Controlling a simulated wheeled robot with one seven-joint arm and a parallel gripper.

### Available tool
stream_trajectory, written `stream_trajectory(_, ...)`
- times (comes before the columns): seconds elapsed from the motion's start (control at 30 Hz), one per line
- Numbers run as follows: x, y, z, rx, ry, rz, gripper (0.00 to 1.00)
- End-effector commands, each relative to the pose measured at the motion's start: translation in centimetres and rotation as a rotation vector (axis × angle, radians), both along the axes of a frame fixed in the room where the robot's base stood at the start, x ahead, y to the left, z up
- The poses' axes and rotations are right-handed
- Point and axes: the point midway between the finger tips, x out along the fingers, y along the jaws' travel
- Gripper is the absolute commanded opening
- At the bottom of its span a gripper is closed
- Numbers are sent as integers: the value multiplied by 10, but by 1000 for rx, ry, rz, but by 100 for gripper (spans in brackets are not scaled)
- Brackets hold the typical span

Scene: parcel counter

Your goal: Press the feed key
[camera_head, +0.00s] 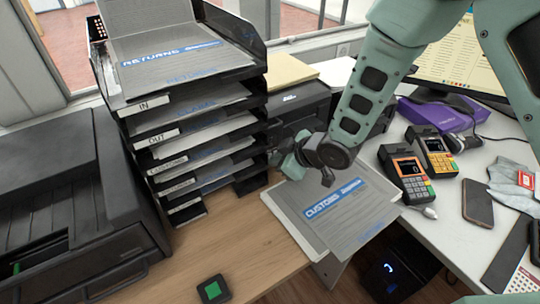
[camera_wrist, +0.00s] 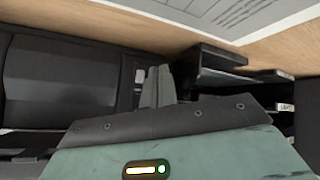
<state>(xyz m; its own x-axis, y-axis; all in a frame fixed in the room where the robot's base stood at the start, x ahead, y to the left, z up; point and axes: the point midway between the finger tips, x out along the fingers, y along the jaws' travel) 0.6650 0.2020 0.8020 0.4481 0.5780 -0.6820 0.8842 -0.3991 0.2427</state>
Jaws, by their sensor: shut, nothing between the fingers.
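My gripper (camera_head: 281,157) is at the end of the green arm, shut and empty. In the head view it is in front of a black printer-like device (camera_head: 302,104), beside the tray stack. In the wrist view the closed grey fingers (camera_wrist: 157,84) stand between the black device (camera_wrist: 60,82) and the trays. A small pale patch (camera_wrist: 140,75) shows on the device's face near the fingers; I cannot tell whether it is the feed key or whether the fingers touch it. My arm hides part of the device.
A black tray stack (camera_head: 117,99) stands left of my gripper. A customs sheet (camera_head: 350,207) lies on the counter below. Card terminals (camera_head: 407,177) and a phone (camera_head: 478,203) are to the right. A green button on a black base (camera_head: 213,290) is at the front. Bare wood surrounds it.

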Motion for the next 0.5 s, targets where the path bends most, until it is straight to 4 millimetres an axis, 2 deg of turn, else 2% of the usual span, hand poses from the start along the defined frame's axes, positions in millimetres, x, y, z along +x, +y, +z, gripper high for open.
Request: stream_trajectory(0.5,7,0,2,4,-9,-6,0)
